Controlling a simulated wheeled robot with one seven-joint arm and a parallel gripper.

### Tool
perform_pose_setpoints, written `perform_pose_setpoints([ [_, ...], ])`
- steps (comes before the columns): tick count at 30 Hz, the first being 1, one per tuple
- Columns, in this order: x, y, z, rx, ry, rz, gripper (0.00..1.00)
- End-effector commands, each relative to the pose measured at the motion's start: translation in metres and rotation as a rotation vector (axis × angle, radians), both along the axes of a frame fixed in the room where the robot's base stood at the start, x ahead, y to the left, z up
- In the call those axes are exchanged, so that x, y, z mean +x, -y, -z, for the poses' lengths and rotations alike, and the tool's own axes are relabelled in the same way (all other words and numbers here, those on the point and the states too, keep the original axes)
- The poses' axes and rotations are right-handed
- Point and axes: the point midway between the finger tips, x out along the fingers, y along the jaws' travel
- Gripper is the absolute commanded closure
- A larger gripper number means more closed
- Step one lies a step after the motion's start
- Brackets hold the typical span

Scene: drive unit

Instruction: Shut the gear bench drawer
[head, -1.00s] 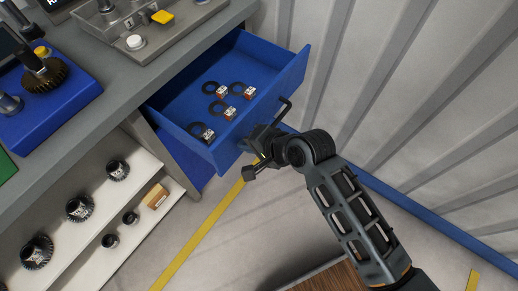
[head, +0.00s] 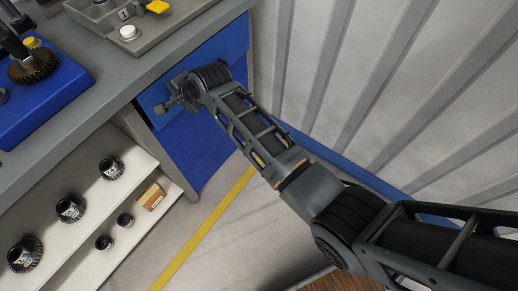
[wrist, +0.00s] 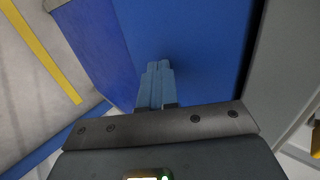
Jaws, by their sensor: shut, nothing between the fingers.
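The gear bench drawer's blue front (head: 232,45) sits under the bench top in the head view, in or very close to the bench face. Its inside and contents are out of sight, and its handle is not visible behind my arm. I cannot tell whether a small gap is left. My gripper (head: 172,98) is at the drawer front. In the wrist view, my gripper's two fingers (wrist: 157,82) are together and empty, pointing at the blue drawer face (wrist: 205,45). The tips are at or very near that face; contact is unclear.
The grey bench top (head: 110,90) carries a blue fixture (head: 60,100) and a grey tray. White shelves (head: 85,235) below hold several gears and a small box (head: 151,197). A corrugated wall (head: 400,90) stands on the right. Floor with a yellow line (head: 205,225) lies below.

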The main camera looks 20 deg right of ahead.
Motion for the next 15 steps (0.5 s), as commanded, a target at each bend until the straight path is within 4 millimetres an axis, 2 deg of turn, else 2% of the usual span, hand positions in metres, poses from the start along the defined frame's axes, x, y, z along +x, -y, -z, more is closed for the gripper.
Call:
perform_pose_setpoints([
  [6, 0.012, -0.008, 0.001, 0.0, 0.0, -0.001, 1.0],
  [15, 0.016, -0.01, -0.001, 0.002, 0.006, -0.001, 1.0],
])
